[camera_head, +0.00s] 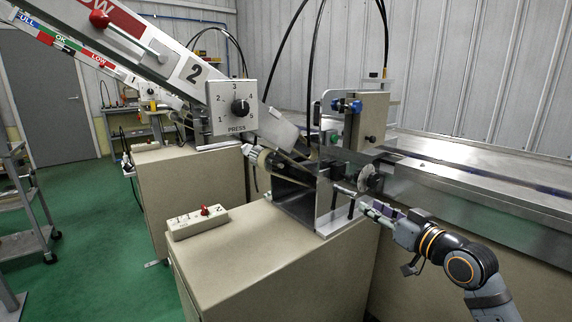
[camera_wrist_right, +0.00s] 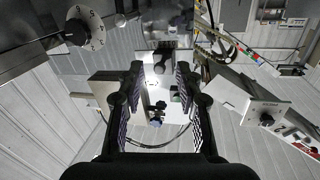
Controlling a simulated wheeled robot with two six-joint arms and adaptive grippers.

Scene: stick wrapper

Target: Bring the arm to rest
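My right arm (camera_head: 440,248) reaches in from the lower right in the head view. Its gripper (camera_head: 372,206) is beside the metal bracket at the right end of the wrapper machine (camera_head: 335,190); I cannot tell whether they touch. In the right wrist view the gripper (camera_wrist_right: 160,78) has its two dark fingers spread apart, with nothing between them. Beyond the fingers are machine parts and the wall. My left arm and left gripper are not in view.
A switch box (camera_head: 198,222) lies on the beige cabinet (camera_head: 265,265). A metal conveyor (camera_head: 500,170) runs behind my right arm. Green floor is open at left, beside a grey shelf cart (camera_head: 30,240).

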